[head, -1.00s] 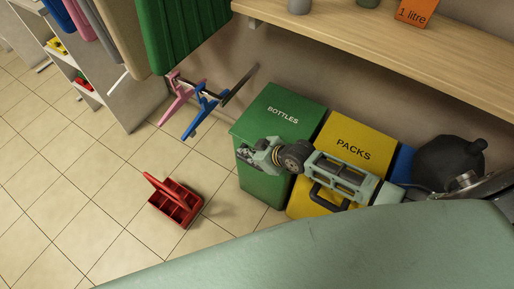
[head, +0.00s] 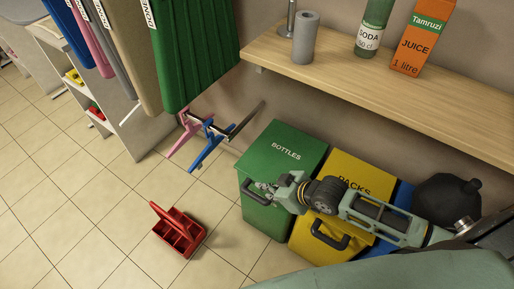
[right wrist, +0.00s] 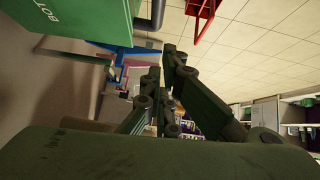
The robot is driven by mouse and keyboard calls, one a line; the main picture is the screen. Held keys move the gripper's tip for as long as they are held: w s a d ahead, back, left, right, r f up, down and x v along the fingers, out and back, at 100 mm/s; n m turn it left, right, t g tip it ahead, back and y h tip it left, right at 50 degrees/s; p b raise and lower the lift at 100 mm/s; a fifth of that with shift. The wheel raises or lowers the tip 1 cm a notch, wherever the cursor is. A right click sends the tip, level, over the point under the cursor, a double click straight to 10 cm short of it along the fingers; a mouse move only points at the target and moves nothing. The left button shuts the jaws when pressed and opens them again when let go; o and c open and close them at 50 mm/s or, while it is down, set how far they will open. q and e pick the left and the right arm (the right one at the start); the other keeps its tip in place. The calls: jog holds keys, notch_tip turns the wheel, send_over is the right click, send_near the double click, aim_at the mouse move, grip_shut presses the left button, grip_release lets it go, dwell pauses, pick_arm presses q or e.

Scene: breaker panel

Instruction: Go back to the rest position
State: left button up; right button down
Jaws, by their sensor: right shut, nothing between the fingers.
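My right gripper (head: 264,190) is in the head view, its arm coming in from the right. It is shut and empty, in front of the green bin marked BOTTLES (head: 285,150) in the picture, near that bin's handle. In the right wrist view the fingers of my right gripper (right wrist: 172,62) show close together with nothing between them. The green bin (right wrist: 70,20) also shows there at the upper left. I cannot tell whether the gripper touches the bin. My left gripper is in neither view.
A yellow bin (head: 308,240) and a blue bin stand beside the green one. A wooden shelf (head: 400,95) above holds a soda bottle (head: 374,28), a juice carton (head: 421,40) and a grey roll (head: 306,38). A red caddy (head: 178,232) sits on open tiled floor.

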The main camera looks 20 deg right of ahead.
jog(key=s+d+r+m+g+h, duration=0.2)
jog(key=s+r+m, duration=0.1)
jog(key=s, duration=0.6)
jog(key=s+d+r+m+g+h, duration=0.1)
jog(key=s+r+m+g+h, duration=0.15)
jog(key=s, duration=0.65)
notch_tip(320, 180, down, 25)
jog(key=s, duration=0.1)
jog(key=s+d+f+g, duration=0.2)
jog(key=s+d+f, duration=0.1)
jog(key=s+f, duration=1.4)
jog(key=shift+s, duration=0.3)
jog(key=shift+h, duration=0.25)
